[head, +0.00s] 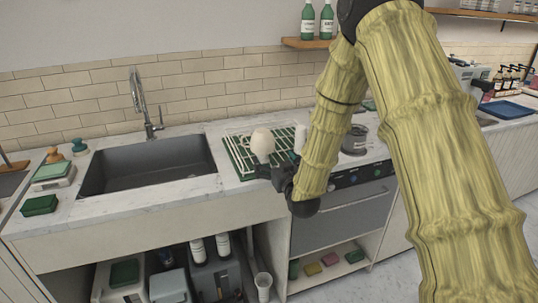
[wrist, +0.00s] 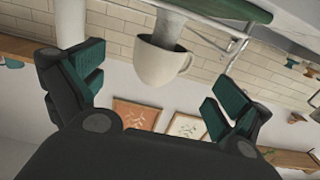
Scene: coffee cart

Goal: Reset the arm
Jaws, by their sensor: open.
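My gripper (head: 268,172) is low in front of the drying rack (head: 232,160) on the counter. In the wrist view my gripper (wrist: 157,92) is open, its green-padded fingers wide apart with nothing held between them. A cream cup (head: 262,141) stands upside down at the rack, just beyond the gripper in the head view. In the wrist view, which looks turned over, the cup (wrist: 158,64) shows between and beyond the fingers, with its mouth toward the green mat and a grey post entering it. I see clear space between cup and fingers.
A sink (head: 145,165) with a tall faucet (head: 146,105) lies to the left. A shelf with green bottles (head: 308,20) hangs above. Open cubbies below the counter hold bins and sponges.

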